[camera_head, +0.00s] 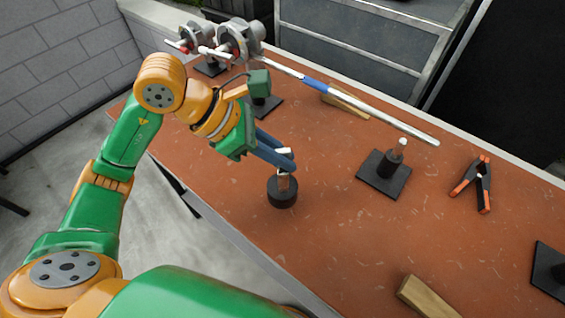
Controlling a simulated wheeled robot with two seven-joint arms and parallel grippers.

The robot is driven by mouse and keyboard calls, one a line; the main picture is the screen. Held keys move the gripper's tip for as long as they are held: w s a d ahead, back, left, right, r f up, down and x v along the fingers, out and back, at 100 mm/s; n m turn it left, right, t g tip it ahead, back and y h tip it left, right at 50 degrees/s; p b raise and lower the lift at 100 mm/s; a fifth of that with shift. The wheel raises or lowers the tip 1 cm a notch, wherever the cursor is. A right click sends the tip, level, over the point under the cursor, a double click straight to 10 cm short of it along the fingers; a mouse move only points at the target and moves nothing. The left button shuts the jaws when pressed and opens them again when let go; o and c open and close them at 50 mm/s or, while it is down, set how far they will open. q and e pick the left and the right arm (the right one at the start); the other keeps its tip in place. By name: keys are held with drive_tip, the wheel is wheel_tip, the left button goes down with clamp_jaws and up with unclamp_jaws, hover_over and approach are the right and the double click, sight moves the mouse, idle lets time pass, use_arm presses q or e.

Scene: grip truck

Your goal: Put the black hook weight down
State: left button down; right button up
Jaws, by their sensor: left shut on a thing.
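The black hook weight (283,193) is a short dark cylinder with a lighter upright piece on top. It is at the near side of the brown table, left of the middle. My left gripper (285,168) has blue fingers shut on the upright top of the weight. The weight hangs or stands directly below the fingers; I cannot tell whether its base touches the table. My right gripper does not show.
The table top (330,235) is clear around the weight. A black base with a post (385,173), an orange-tipped clamp (473,186), a wooden block (425,297) and a long rod with a blue sleeve (315,84) are on it. Metal fittings (238,40) stand at the back left.

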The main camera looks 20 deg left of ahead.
use_arm(q)
drive_tip(key=f, duration=0.3)
drive_tip(key=shift+w+f+p, duration=0.2)
drive_tip(key=shift+f+p, duration=0.05)
drive_tip(key=shift+p, duration=0.15)
drive_tip(key=shift+f, duration=0.1)
drive_tip(key=shift+f+b, duration=0.15)
drive_tip(key=shift+b, duration=0.15)
drive_tip(key=c, duration=0.9)
unclamp_jaws()
drive_tip(key=shift+s, duration=0.1)
